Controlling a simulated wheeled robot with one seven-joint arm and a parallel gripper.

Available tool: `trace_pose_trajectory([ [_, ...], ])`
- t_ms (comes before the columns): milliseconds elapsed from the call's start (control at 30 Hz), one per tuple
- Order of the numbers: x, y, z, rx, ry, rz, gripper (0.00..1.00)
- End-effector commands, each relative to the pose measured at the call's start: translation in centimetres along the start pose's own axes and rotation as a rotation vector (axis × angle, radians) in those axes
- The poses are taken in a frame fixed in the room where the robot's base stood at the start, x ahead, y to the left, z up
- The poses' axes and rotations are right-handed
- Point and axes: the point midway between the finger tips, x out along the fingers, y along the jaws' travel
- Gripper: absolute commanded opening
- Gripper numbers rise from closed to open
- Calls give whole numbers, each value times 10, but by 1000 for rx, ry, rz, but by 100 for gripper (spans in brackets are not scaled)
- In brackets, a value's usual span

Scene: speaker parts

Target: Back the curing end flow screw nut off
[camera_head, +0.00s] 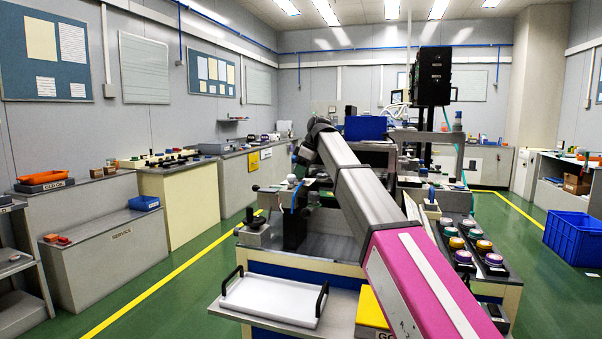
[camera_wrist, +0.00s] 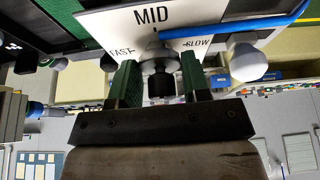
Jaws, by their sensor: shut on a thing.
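In the wrist view, my gripper (camera_wrist: 159,65) has its two green-padded fingers on either side of the flow screw nut (camera_wrist: 158,62), a grey round nut with a dark knurled end. The gripper is shut on it. Behind the nut is a white plate (camera_wrist: 205,20) with the words FAST, MID and SLOW. A short black mark on the plate stands under MID, above the nut. In the head view my arm reaches over the bench, and the gripper and nut are too small and covered to make out.
A blue tube (camera_wrist: 240,30) crosses close above the right finger, with a white rounded part (camera_wrist: 247,62) to the right. In the head view, a white tray (camera_head: 270,300) with black handles is at the bench front. Several coloured round parts (camera_head: 457,243) stand on the right.

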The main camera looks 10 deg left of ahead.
Motion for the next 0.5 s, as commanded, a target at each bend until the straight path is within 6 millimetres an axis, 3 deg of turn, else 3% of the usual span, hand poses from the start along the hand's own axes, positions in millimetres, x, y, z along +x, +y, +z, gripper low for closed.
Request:
trace_pose_trajectory([
  [233,2,-1,2,2,-4,-2,19],
  [267,2,-1,2,2,-4,-2,50],
  [300,2,-1,2,2,-4,-2,63],
  [333,2,-1,2,2,-4,-2,69],
  [500,1,-1,1,2,-3,-1,69],
])
